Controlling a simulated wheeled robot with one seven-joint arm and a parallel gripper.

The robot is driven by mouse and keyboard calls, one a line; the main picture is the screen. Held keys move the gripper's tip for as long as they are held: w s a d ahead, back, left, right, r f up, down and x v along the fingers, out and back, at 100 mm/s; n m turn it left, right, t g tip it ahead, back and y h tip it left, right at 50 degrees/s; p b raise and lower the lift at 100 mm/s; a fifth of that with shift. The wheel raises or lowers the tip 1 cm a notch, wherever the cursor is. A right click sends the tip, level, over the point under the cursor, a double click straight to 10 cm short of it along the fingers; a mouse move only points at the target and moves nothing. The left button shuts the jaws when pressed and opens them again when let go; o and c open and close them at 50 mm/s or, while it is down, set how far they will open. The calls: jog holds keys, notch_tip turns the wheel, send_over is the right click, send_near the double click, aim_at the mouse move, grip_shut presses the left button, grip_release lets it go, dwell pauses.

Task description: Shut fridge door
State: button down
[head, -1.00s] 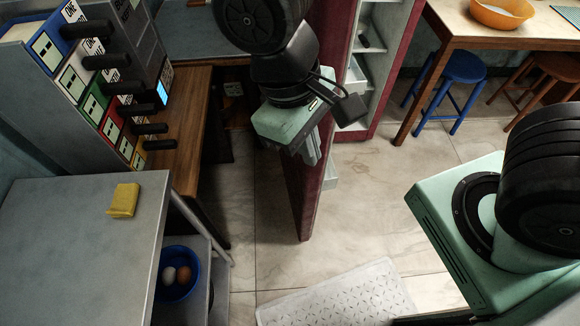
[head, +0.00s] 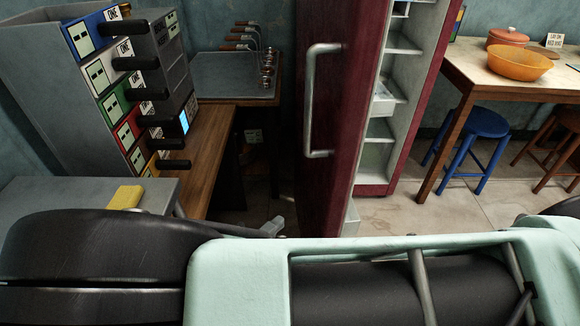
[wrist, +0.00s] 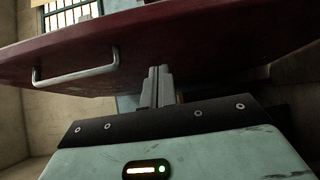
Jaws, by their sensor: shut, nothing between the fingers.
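The dark red fridge door (head: 340,110) stands open in the middle of the head view, seen nearly edge-on, with its pale bar handle (head: 310,100) on the left face. The open fridge (head: 403,95) shows white shelves to the right of the door. In the wrist view the door (wrist: 215,45) spans the top, with its handle (wrist: 75,76) at left. My gripper (wrist: 157,70) is shut and empty, its fingers together in front of the door's face. I cannot tell whether they touch it.
A wooden table (head: 480,75) with an orange bowl (head: 520,64) and a blue stool (head: 475,125) are at right. Tiled floor (head: 395,212) shows between.

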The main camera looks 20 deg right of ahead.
jog(key=t, duration=0.1)
send_near(324, 186)
jog(key=w, duration=0.4)
jog(key=d, duration=0.4)
jog(key=shift+s+p, duration=0.3)
jog(key=shift+p, duration=0.1)
jog(key=shift+s+d+f, duration=0.1)
jog(key=shift+d, duration=0.35)
jog(key=shift+t, duration=0.3)
